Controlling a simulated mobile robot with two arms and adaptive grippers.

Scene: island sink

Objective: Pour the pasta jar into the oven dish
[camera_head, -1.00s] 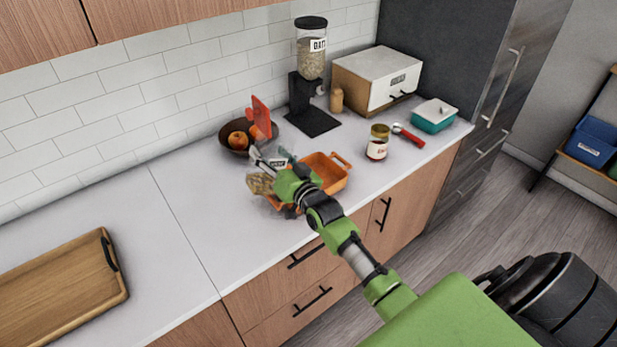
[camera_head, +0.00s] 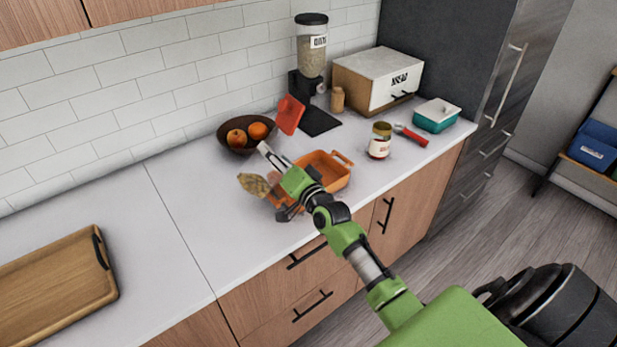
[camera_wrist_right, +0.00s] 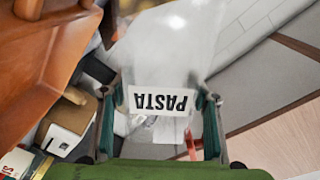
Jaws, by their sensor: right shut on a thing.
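The pasta jar (camera_head: 253,184) is clear and hard to make out in the head view, with a clump of pasta at its left end. Its label reads PASTA upside down in the wrist view (camera_wrist_right: 160,101). A red lid (camera_head: 290,115) stands out to the upper right. My right gripper (camera_head: 276,180) is shut on the jar, which is tilted above the counter beside the oven dish. The orange oven dish (camera_head: 333,181) sits behind and right of the gripper, partly hidden by my arm. It fills the left of the wrist view (camera_wrist_right: 50,60). My left gripper is out of view.
A dark bowl of oranges (camera_head: 227,139) and an oats dispenser (camera_head: 311,70) stand behind. A wooden board (camera_head: 60,285) lies left; counter between is clear.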

